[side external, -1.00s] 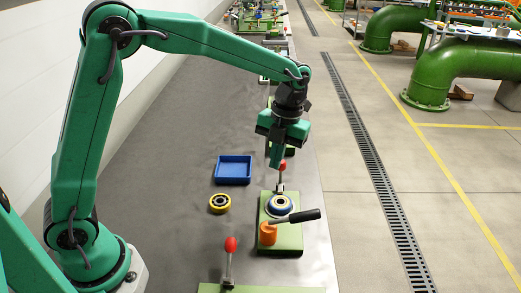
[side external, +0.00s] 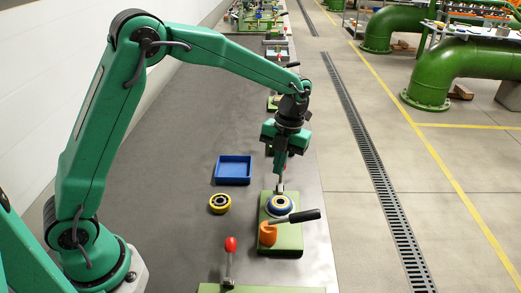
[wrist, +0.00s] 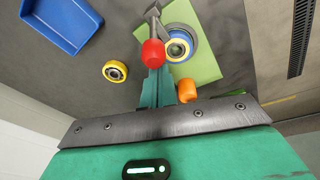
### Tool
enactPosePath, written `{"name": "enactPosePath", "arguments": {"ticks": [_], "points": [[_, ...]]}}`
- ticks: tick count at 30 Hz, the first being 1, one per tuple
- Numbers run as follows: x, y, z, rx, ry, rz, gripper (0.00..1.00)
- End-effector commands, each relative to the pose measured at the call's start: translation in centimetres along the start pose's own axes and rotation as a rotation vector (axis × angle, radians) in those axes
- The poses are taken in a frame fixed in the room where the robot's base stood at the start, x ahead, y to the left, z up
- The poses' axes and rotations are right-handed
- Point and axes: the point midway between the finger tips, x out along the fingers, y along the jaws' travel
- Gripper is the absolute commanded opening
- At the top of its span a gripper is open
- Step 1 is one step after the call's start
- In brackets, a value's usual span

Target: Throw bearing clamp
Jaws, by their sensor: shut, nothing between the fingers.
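The bearing clamp has a red knob (wrist: 153,53) on a metal lever (wrist: 153,13), at the far end of a green base plate (side external: 288,238). In the side view the lever (side external: 280,186) stands roughly upright. A bearing with a blue ring (side external: 280,205) sits on the plate; it also shows in the wrist view (wrist: 178,47). My gripper (side external: 279,172) is shut and empty, pointing down at the knob, which it mostly hides in the side view. In the wrist view the fingers (wrist: 157,92) are right beside the knob; I cannot tell whether they touch.
An orange cylinder (side external: 267,233) and a black handle (side external: 300,216) are at the plate's near end. A blue tray (side external: 233,169) and a yellow bearing (side external: 219,203) lie to the left. Another red-knobbed lever (side external: 230,244) stands in front. The bench between tray and my base is clear.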

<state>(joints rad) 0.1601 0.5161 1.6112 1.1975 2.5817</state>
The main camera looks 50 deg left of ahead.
Motion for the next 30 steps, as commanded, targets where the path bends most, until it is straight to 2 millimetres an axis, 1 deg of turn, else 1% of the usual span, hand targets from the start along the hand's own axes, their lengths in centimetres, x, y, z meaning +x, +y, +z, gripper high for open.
{"name": "enactPosePath", "arguments": {"ticks": [14, 30], "points": [[-0.04, 0.04, 0.13, -0.001, 0.001, 0.000, 0.00], [-0.35, 0.39, 0.86, -0.002, 0.002, -0.002, 0.00]]}}
